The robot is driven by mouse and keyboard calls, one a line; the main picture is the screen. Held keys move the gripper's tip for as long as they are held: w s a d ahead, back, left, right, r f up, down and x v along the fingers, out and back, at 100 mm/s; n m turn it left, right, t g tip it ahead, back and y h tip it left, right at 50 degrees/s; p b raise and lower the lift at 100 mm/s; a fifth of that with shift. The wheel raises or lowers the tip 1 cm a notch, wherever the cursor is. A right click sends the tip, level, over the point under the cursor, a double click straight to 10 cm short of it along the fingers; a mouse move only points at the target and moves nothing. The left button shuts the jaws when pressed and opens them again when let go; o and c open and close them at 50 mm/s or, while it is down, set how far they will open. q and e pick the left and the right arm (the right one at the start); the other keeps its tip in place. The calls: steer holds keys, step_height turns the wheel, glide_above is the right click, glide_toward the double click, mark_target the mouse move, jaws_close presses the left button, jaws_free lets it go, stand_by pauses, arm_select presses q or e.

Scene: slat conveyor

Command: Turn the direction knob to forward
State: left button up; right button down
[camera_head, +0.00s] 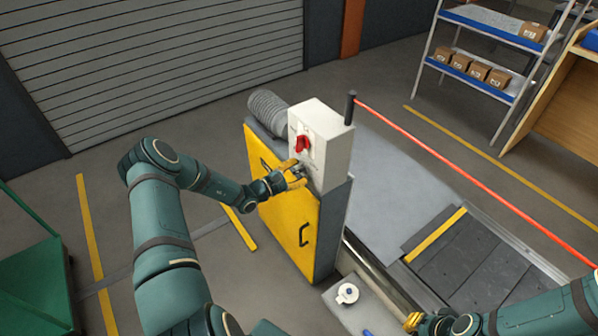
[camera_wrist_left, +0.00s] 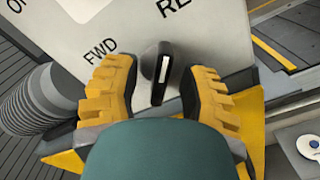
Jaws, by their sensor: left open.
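The direction knob (camera_wrist_left: 161,72) is black with a white stripe and sits on the face of the white control box (camera_head: 333,140). In the left wrist view it lies between the yellow fingers of my left gripper (camera_wrist_left: 160,92), which is open, with a visible gap on both sides. The stripe is at the knob's upper end, pointing roughly up in that view. The label FWD (camera_wrist_left: 101,52) is left of the knob; a partly cut-off label starting RE is above right. In the head view my left gripper (camera_head: 294,174) hides the knob. My right gripper (camera_head: 415,321) is at the lower edge.
A red rotary switch (camera_head: 302,144) sits above my left gripper on the box. Below is a yellow cabinet door (camera_head: 288,229) with a black handle. The slat conveyor (camera_head: 470,262) and a red bar (camera_head: 470,180) lie to the right. A small panel with a round button (camera_head: 347,293) is in front.

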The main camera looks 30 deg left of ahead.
arm_select(q)
steer(key=shift+w+d, duration=0.15)
steer(key=shift+w, duration=0.2)
steer(key=shift+c, duration=0.4)
steer(key=shift+r, duration=0.1)
jaws_close()
steer(key=shift+n, duration=0.4)
steer(key=n, duration=0.2)
steer(key=shift+n, duration=0.4)
steer(key=n+p, duration=0.1)
steer(key=n, duration=0.3)
steer(key=shift+n, duration=0.3)
steer(key=n, duration=0.4)
steer(key=shift+d+n, duration=0.1)
steer(key=shift+n, duration=1.7)
steer(key=shift+r, duration=0.1)
